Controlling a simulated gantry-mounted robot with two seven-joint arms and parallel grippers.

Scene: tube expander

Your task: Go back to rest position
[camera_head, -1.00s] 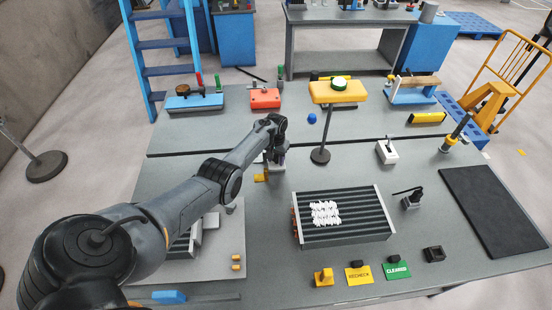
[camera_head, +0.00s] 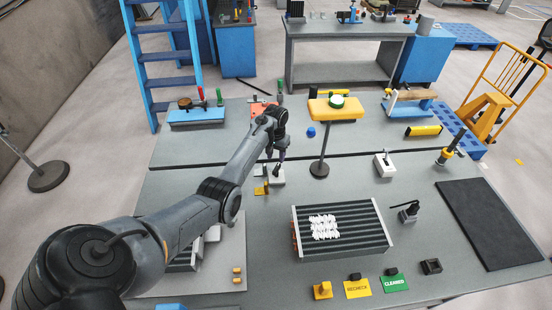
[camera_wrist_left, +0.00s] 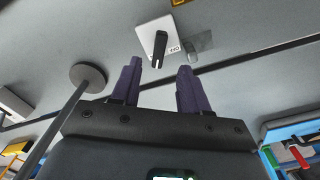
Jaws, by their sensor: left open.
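My left arm (camera_head: 170,225) reaches in from the lower left over the table. Its left gripper (camera_head: 280,158) points down above a white switch box (camera_head: 279,180) with a black lever. In the left wrist view the two purple fingers of the left gripper (camera_wrist_left: 158,80) stand apart with nothing between them. The white switch box (camera_wrist_left: 148,35) shows beyond the fingertips, apart from them. My right gripper is not in view.
A round-based stand (camera_head: 319,169) with a yellow top is right of the gripper. A finned heat exchanger (camera_head: 365,240) lies in front on the right. A red block (camera_head: 262,108) and a blue-based fixture (camera_head: 196,115) are behind.

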